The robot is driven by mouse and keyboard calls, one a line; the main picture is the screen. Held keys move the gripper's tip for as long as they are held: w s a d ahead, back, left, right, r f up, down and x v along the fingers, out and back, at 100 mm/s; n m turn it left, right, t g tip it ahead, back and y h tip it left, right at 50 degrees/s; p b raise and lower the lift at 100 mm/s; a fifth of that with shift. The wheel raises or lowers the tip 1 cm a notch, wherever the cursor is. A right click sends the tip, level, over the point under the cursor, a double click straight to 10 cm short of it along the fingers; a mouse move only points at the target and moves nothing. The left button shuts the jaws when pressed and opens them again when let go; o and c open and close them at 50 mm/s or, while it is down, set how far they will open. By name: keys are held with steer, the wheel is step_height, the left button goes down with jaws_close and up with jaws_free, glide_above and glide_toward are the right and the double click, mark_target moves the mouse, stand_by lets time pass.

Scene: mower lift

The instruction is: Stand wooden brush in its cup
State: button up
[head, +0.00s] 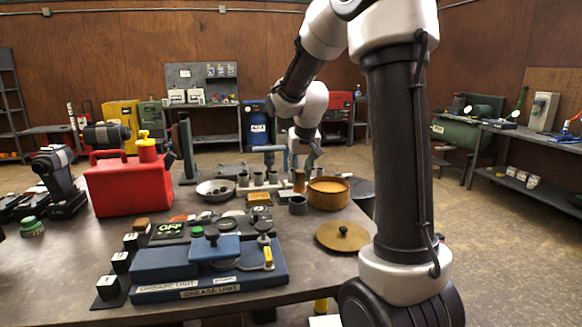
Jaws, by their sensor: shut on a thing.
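My gripper (310,157) is at the far end of the table, pointing down beside the brown pot. It is small in the picture and shut on a narrow wooden piece (299,181), which looks like the wooden brush. The brush is upright, and its lower end shows just above a short dark cup (298,206). I cannot tell whether the brush is over the cup, inside it or behind it. The fingertips and the brush's top are partly hidden by the wrist.
A brown round pot (329,199) stands right of the brush, with a flat round lid (342,237) nearer.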

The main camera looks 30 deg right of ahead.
mark_target(300, 184)
steer(key=shift+a+f, duration=0.15)
steer(key=shift+w+f, duration=0.1)
steer(key=shift+f, duration=2.65)
steer(key=shift+f, duration=0.55)
steer(key=o, duration=0.6)
steer(key=shift+v, duration=5.5)
